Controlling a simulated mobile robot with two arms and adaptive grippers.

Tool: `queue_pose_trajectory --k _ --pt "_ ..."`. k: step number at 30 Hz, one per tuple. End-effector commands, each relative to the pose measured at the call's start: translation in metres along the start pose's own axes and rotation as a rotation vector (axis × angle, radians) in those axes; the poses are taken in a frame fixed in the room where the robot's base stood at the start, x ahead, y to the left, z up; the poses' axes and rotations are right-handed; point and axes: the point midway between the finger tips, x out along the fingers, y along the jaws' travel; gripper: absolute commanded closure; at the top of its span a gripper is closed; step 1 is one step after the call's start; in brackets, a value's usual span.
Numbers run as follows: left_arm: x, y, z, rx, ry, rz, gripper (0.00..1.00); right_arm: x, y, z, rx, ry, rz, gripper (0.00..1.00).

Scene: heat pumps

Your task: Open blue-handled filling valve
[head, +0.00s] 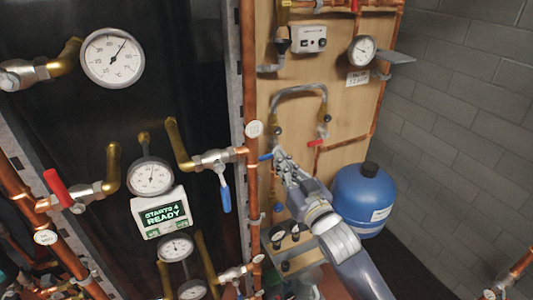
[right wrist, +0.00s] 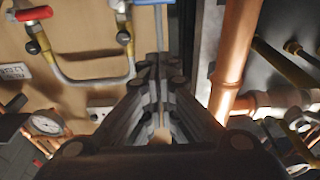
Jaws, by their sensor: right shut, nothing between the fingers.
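A small blue valve handle (head: 266,156) shows on the wooden panel, just left of my right gripper's tips. It also shows at the top edge of the right wrist view (right wrist: 153,2), cut off by the frame. My right gripper (head: 281,156) is shut and empty, pointing up at the panel close to this handle; I cannot tell whether they touch. In the right wrist view its fingers (right wrist: 160,85) are together just below the handle. The valve body is mostly hidden. My left gripper is not in view.
A grey hose loop (head: 300,89) runs to a red-handled valve (head: 319,144) at right. A second blue handle (head: 225,196) hangs on a pipe at left. A copper pipe (right wrist: 237,50) stands close to my gripper. A blue tank (head: 363,197) stands at lower right.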

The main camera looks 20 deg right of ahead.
Motion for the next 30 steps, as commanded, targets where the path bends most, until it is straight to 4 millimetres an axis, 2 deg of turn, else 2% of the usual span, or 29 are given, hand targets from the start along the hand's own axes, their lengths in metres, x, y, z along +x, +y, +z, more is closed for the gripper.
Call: queue_pose_trajectory --k 4,7,18,21,24,30 --pt "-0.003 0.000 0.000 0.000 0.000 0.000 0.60 0.007 0.000 -0.001 0.000 0.001 0.000 1.00" --pt "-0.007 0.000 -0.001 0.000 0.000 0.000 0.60 0.019 0.000 -0.003 0.000 0.001 0.000 1.00" --pt "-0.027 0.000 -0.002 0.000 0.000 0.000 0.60 0.090 0.000 -0.003 0.000 0.000 0.001 1.00" --pt "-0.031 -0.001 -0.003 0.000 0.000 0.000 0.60 0.103 0.000 0.001 0.000 -0.005 0.000 1.00" --pt "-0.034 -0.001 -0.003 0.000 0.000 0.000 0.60 0.093 -0.001 0.021 0.002 -0.008 0.001 1.00" --pt "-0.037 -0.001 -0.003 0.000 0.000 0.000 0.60 0.088 0.000 0.036 0.001 -0.003 0.001 1.00"
